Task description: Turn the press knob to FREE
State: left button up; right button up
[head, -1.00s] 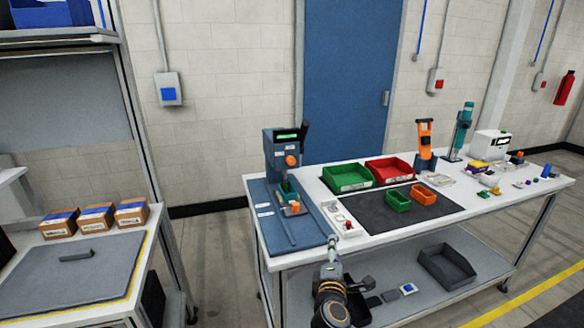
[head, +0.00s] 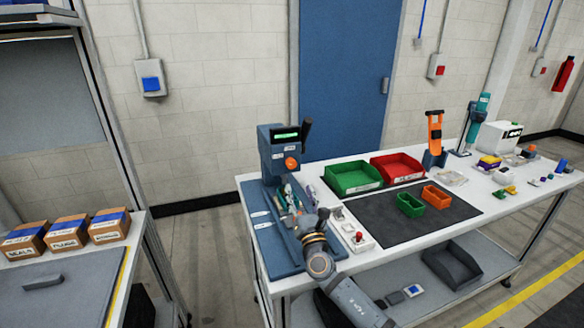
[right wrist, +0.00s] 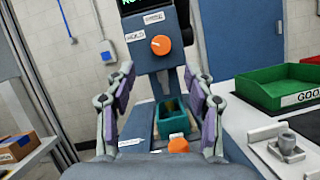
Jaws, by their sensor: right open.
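The blue-grey press (head: 269,158) stands at the left end of the white workbench, with a lit green display on top. Its round orange knob (head: 291,163) is on the front face and also shows in the right wrist view (right wrist: 161,45). A white mark on the knob points left, toward a label that seems to read HOLD (right wrist: 135,36). A second label (right wrist: 153,18) above is too blurred to read. My right gripper (right wrist: 158,82) is open and empty, its fingers spread below and in front of the knob, not touching it. My left gripper is out of view.
A teal bin (right wrist: 172,117) and a small orange part (right wrist: 178,145) sit low in the press. A dark lever (head: 306,131) rises at the press's right. A green bin (head: 352,178), a red bin (head: 398,167) and a fixture with a red button (head: 359,238) stand to the right.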

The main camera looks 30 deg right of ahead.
aim_at(292, 167)
jog(key=p+x, duration=0.1)
jog(key=x, duration=0.8)
jog(key=shift+w+f, duration=0.1)
jog(key=shift+w, duration=0.1)
jog(key=shift+w+d, duration=0.1)
jog(key=shift+c, duration=0.3)
grip_shut()
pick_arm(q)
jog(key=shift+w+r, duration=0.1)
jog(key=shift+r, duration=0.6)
